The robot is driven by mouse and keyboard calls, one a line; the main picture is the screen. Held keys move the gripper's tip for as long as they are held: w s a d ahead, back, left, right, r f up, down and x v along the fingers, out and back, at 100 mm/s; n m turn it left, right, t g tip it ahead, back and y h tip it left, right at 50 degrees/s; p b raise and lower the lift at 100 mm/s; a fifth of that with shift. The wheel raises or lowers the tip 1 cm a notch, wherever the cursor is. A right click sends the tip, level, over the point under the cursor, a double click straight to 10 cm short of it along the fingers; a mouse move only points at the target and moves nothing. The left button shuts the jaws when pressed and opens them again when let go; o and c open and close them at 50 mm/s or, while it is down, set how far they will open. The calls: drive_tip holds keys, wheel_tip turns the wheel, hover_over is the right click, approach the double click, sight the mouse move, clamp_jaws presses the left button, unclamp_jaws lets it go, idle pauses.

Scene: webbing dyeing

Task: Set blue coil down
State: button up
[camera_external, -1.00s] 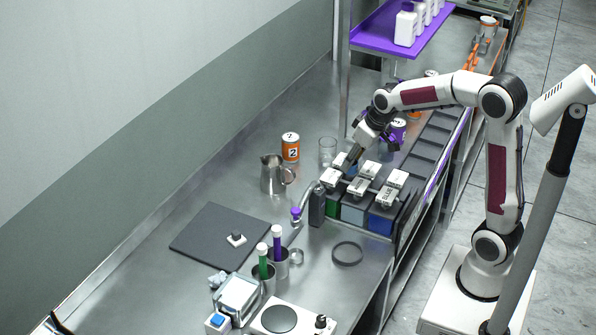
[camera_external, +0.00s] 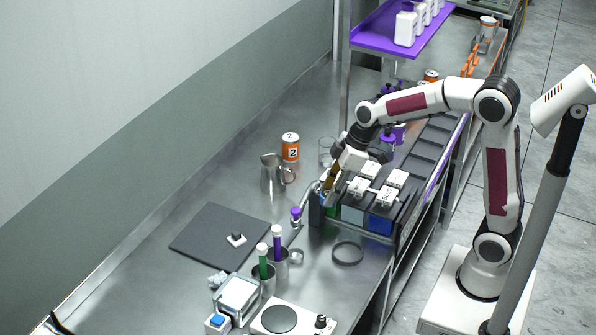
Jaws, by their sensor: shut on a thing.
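My gripper (camera_external: 331,190) is at the left end of the row of dye tanks, pointing down with its fingers close together. A small blue patch at the fingertips looks like the blue coil (camera_external: 325,198); it is mostly hidden by the fingers, and its shape is too small to make out. The gripper is shut on it, close above or beside the dark upright block (camera_external: 316,210) at the tanks' left end. I cannot tell whether the coil touches anything below.
Dye tanks with white-topped clips (camera_external: 358,187) stand just right of the gripper. A black ring (camera_external: 347,253) lies on the bench in front. A steel jug (camera_external: 273,173), an orange can (camera_external: 290,147) and a glass beaker (camera_external: 327,151) stand behind. A dark mat (camera_external: 215,228) lies left.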

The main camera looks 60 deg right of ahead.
drive_tip(key=s+a+f+n+g+y, duration=0.1)
drive_tip(key=a+n, duration=0.3)
drive_tip(key=a, duration=0.6)
drive_tip(key=s+a+f+n+g, duration=0.1)
drive_tip(key=s+a+f+n, duration=0.1)
drive_tip(key=a, duration=0.7)
drive_tip(key=f+n, duration=0.1)
drive_tip(key=n, duration=0.1)
drive_tip(key=shift+s+a+f+n+g+y, duration=0.3)
drive_tip(key=shift+a+f+n+g+y, duration=0.05)
drive_tip(key=shift+a+n+g+y, duration=0.05)
drive_tip(key=shift+f, duration=0.1)
drive_tip(key=shift+f, duration=3.05)
drive_tip(key=shift+f, duration=0.1)
drive_tip(key=shift+f, duration=1.75)
drive_tip(key=shift+f, duration=0.1)
